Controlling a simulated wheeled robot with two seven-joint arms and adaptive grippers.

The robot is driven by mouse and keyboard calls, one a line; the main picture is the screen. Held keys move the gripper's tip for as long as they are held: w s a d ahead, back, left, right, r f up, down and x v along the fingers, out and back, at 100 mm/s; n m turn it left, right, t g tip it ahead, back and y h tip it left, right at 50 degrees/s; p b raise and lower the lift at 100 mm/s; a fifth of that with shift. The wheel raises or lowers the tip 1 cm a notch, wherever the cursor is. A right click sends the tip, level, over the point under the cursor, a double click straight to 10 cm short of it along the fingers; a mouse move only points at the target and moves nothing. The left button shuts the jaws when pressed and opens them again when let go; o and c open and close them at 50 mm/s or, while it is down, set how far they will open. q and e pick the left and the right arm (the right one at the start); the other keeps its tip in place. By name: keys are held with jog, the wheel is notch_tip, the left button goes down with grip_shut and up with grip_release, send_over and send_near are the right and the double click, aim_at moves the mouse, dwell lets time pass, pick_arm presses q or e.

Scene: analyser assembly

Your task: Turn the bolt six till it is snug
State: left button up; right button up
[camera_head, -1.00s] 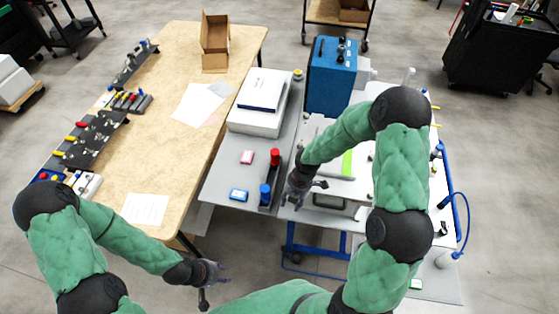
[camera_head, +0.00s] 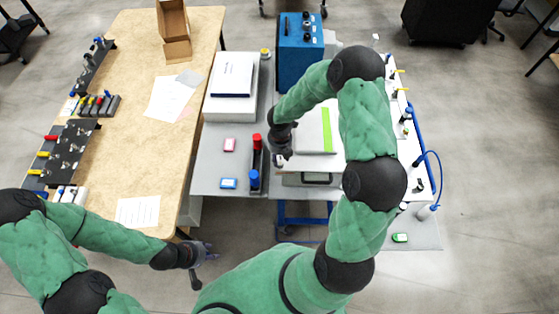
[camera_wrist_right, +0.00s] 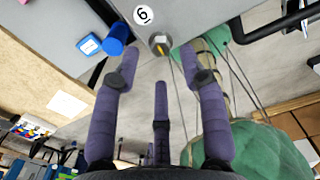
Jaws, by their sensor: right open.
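In the right wrist view a round white label marked 6 (camera_wrist_right: 143,15) sits on a grey panel. Below it is a small metal bolt head, bolt six (camera_wrist_right: 160,46), at the panel's edge. My right gripper (camera_wrist_right: 160,62) is open and empty, its purple fingers spread on either side of the bolt and a third finger below it. The fingertips look apart from the bolt. My left gripper (camera_head: 203,264) hangs empty with fingers spread, clear of the tables.
A blue cylinder (camera_head: 253,180) and a red one (camera_head: 257,143) stand left of my right gripper. A blue box (camera_head: 301,50) and a white box (camera_head: 231,98) are behind. A wooden table (camera_head: 140,150) is at the left. Open floor lies at the right.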

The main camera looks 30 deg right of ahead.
aim_at(280, 164)
jog(key=shift+f, duration=1.95)
jog(key=shift+c, duration=0.3)
grip_shut()
